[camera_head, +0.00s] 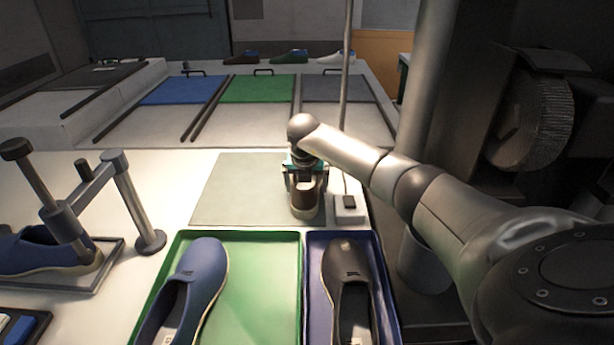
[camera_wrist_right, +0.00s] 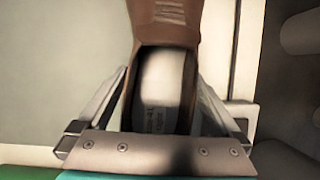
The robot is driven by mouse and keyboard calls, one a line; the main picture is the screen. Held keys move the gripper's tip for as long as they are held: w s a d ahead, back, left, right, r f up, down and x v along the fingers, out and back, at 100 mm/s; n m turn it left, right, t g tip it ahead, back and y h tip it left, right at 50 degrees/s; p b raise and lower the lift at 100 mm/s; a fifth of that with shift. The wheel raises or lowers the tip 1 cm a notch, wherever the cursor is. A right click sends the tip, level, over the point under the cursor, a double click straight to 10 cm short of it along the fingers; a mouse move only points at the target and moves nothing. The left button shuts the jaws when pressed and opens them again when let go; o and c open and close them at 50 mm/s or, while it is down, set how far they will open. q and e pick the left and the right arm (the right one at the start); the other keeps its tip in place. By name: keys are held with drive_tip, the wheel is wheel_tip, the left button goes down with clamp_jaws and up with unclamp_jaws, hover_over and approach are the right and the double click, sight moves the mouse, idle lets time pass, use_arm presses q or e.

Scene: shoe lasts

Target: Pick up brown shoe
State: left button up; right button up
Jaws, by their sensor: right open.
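The brown shoe (camera_head: 305,207) stands on the grey-green mat (camera_head: 235,190) near the mat's right edge. My right gripper (camera_head: 304,172) is over it, with its fingers around the shoe's sides. In the right wrist view the shoe (camera_wrist_right: 167,25) runs up from between the fingers, with its pale insole opening facing the camera. My right gripper (camera_wrist_right: 158,105) is open, one finger on each side of the shoe. Contact between fingers and shoe cannot be told. My left gripper is not in view.
A small white box (camera_head: 348,208) stands close right of the shoe, beside a thin upright pole (camera_head: 345,90). A green tray (camera_head: 255,290) with a blue shoe (camera_head: 195,280) and a blue tray (camera_head: 318,300) with a dark shoe (camera_head: 347,270) lie in front. A metal stand (camera_head: 128,200) is at left.

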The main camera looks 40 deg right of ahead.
drive_tip(key=shift+c, duration=0.4)
drive_tip(key=c, duration=1.3)
drive_tip(key=shift+r, duration=0.1)
drive_tip(key=shift+c, duration=0.9)
